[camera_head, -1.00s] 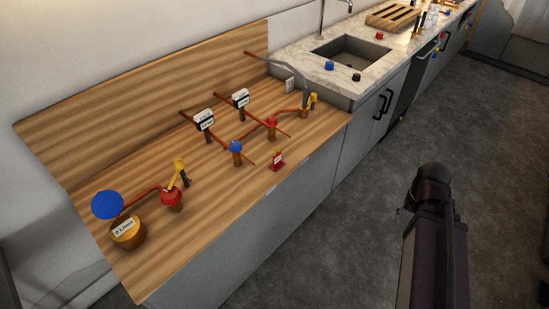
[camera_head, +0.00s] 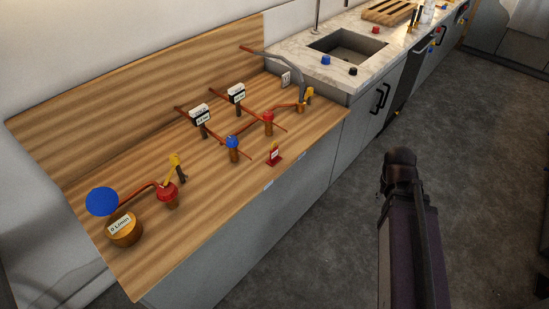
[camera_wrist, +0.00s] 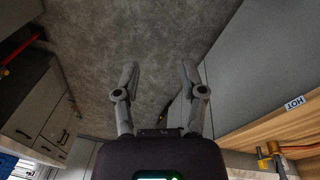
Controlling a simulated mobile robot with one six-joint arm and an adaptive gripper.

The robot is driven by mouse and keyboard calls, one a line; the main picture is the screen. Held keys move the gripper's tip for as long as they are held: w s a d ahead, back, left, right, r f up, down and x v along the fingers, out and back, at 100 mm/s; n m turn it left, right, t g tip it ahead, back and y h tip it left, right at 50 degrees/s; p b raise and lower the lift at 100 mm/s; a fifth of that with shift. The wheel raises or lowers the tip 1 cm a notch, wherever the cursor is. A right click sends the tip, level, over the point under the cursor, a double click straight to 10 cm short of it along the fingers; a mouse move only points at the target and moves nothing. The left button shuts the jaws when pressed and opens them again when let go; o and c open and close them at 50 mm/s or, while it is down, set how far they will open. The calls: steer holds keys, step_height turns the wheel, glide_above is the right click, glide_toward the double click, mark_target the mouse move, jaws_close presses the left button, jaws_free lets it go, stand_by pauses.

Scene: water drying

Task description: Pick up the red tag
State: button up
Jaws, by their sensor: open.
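The red tag (camera_head: 274,154) is a small upright red piece with a white label on a red base. It stands near the front edge of the wooden worktop (camera_head: 150,262) in the head view. My gripper (camera_wrist: 158,72) shows in the wrist view with its two fingers apart and nothing between them. It points over the grey floor, beside the cabinet front. My arm shows at the lower right of the head view, to the right of the worktop and clear of the tag; the fingers cannot be made out there. I cannot see the tag in the wrist view.
Around the tag stand a blue-topped valve (camera_head: 232,148), a red-topped valve (camera_head: 268,122), copper pipes and labelled gauges (camera_head: 201,115). A wooden tank (camera_head: 124,232) is at the near left. A marble counter with a sink (camera_head: 347,46) lies beyond. The floor (camera_head: 490,160) is clear.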

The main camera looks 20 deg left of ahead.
steer(key=w+a+f+m+t+h+b, duration=0.1)
steer(key=w+a+t+h+b, duration=0.15)
steer(key=a, duration=0.75)
steer(key=w+a+f+m+t+h+b, duration=0.1)
steer(key=w+a+t+b, duration=0.25)
steer(key=a, duration=0.65)
steer(key=s+a+r+t+y+b, duration=0.1)
steer(key=a+t+b, duration=0.1)
steer(key=a, duration=0.9)
steer(key=s+a+r+t+y+b, duration=0.1)
steer(key=a+t, duration=0.3)
steer(key=a, duration=0.7)
steer(key=shift+s+a+r+t+b, duration=0.35)
steer(key=shift+s+b, duration=0.25)
steer(key=shift+s, duration=0.2)
steer(key=shift+w+d+f, duration=0.1)
steer(key=b, duration=0.3)
glide_toward(277, 146)
steer(key=x, duration=0.2)
steer(key=shift+w+f, duration=0.25)
steer(key=shift+w, duration=0.05)
steer(key=shift+w+d+f, duration=0.15)
steer(key=shift+w+d, duration=0.1)
steer(key=shift+w, duration=0.35)
